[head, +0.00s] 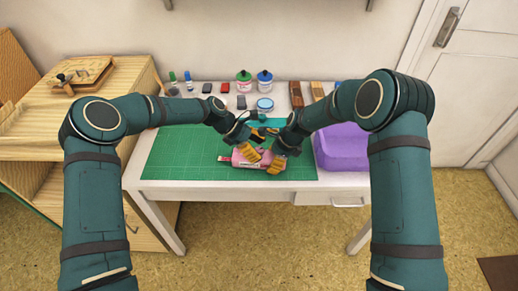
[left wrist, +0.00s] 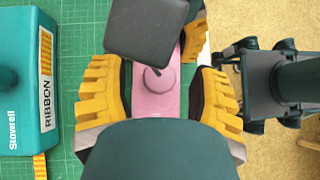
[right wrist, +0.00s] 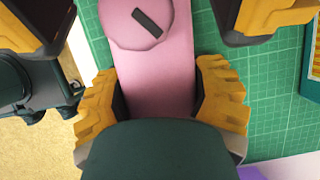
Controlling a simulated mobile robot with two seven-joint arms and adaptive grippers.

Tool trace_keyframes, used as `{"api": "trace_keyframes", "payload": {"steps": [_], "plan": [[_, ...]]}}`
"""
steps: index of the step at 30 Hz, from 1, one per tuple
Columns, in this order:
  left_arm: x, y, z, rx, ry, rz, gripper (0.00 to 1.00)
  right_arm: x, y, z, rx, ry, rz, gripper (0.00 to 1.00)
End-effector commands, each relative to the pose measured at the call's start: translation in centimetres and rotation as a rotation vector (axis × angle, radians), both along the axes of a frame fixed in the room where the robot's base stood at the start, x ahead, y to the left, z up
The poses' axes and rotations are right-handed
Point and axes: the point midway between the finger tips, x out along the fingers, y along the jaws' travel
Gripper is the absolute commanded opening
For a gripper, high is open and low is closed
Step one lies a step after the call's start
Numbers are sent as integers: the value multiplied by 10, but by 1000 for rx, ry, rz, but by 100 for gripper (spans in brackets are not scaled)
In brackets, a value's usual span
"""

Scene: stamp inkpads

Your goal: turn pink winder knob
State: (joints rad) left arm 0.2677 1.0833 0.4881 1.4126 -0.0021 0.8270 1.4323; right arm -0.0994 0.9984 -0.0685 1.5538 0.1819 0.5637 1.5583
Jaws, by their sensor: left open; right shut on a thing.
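The pink winder (head: 241,162) lies on the green cutting mat. Its round pink knob (left wrist: 158,80) is in the middle of the left wrist view, between the yellow fingers of my left gripper (left wrist: 158,92). These fingers are open, with a gap on each side of the knob. The knob (right wrist: 137,30) also shows at the top of the right wrist view, with a slanted dark mark on it. My right gripper (right wrist: 155,105) is shut on the pink body of the winder, one finger on each side. In the head view the arms partly hide the winder.
A teal box labelled RIBBON (left wrist: 22,85) stands near the winder. A purple bin (head: 342,148) is right of the mat. Bottles, ink pads and stamps line the table's back. The mat's left part (head: 185,155) is clear.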

Motion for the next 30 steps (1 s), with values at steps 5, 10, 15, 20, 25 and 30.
{"api": "trace_keyframes", "payload": {"steps": [5,10,15,20,25,30], "plan": [[-1,-4,-4,-1,-1,1,61,0,0,0,0,0,0,21],[-1,-4,-4,0,-1,1,61,0,0,0,0,0,0,21],[-1,-4,-4,0,-1,1,21,0,0,0,0,0,0,21],[-1,-4,-4,0,-1,1,0,0,0,0,0,0,0,21],[-1,-4,-4,0,-1,-1,0,0,1,1,1,0,1,21],[0,-4,-5,2,1,-24,0,0,1,1,1,0,1,21]]}}
